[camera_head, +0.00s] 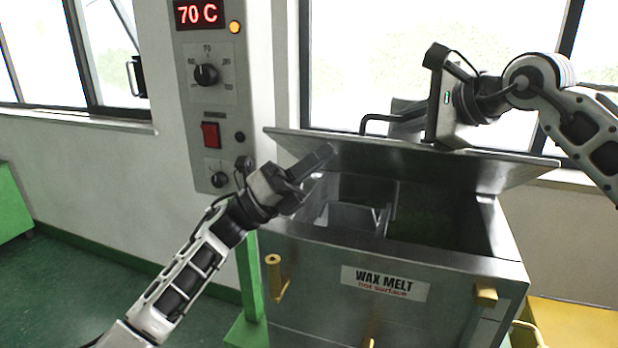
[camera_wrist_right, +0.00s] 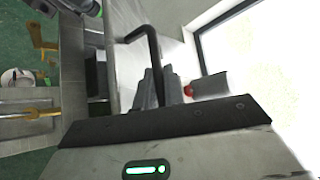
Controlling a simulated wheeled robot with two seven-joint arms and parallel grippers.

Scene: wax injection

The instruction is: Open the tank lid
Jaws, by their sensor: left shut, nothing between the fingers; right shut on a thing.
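The grey metal tank (camera_head: 312,258) carries a "WAX MELT hot surface" label on its front. Its lid (camera_head: 450,166) is raised and tilted up at the back, so the inside shows with a metal divider and a dark greenish area. My right gripper (camera_head: 405,116) is above the lid and shut on its dark bar handle (camera_head: 372,120). The handle also shows in the right wrist view (camera_wrist_right: 152,42), running to the fingers (camera_wrist_right: 160,88). My left gripper (camera_head: 322,158) is shut and empty, over the tank's left side in front of the lid.
A control panel (camera_head: 218,130) reading 70 C, with knobs and a red switch, stands on the left. Wooden-coloured knobs (camera_head: 274,277) stick out from the tank's front. A window (camera_head: 400,50) is behind the lid. A yellow surface (camera_head: 575,322) lies at the lower right.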

